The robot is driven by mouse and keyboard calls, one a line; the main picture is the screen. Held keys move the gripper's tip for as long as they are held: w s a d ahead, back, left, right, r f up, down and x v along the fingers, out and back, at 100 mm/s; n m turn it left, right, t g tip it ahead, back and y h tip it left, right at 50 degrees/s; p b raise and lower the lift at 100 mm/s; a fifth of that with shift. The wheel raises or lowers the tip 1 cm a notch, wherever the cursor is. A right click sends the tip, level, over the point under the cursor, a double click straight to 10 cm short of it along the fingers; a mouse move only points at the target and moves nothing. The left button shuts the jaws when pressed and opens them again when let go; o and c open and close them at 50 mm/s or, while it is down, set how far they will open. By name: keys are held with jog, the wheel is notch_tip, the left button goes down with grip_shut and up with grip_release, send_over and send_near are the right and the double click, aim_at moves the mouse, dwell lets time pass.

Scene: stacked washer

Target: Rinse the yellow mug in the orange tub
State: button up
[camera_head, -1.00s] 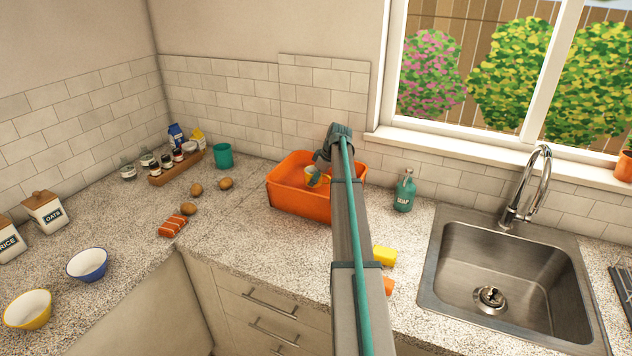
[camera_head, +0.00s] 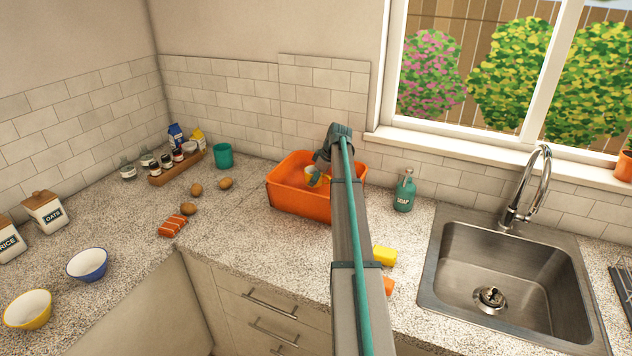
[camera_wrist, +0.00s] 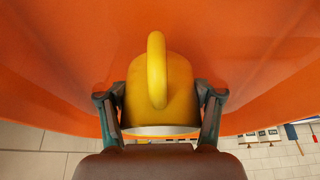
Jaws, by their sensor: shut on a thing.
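The yellow mug (camera_wrist: 178,90) is between the two fingers of my gripper (camera_wrist: 160,108) in the wrist view, its handle facing the camera. My gripper is shut on it. In the head view the mug (camera_head: 313,177) shows small, inside the orange tub (camera_head: 300,202), and my gripper (camera_head: 318,172) reaches down over the tub's right part. The tub's orange wall (camera_wrist: 50,60) fills most of the wrist view. My arm hides the tub's right part, and I cannot tell whether the mug touches the tub floor or any water.
A green soap bottle (camera_head: 404,192) stands right of the tub, with a yellow sponge (camera_head: 384,256) nearer. A steel sink (camera_head: 505,275) is at the right. Left of the tub are a green cup (camera_head: 223,156), potatoes (camera_head: 226,183) and a spice tray (camera_head: 176,168).

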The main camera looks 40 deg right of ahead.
jog(key=shift+r, duration=0.15)
notch_tip(320, 180, up, 12)
jog(key=p, duration=0.4)
dwell(1.2)
dwell(1.9)
notch_tip(320, 180, up, 4)
jog(key=shift+r+p, duration=0.1)
jog(key=shift+p, duration=0.55)
dwell(0.5)
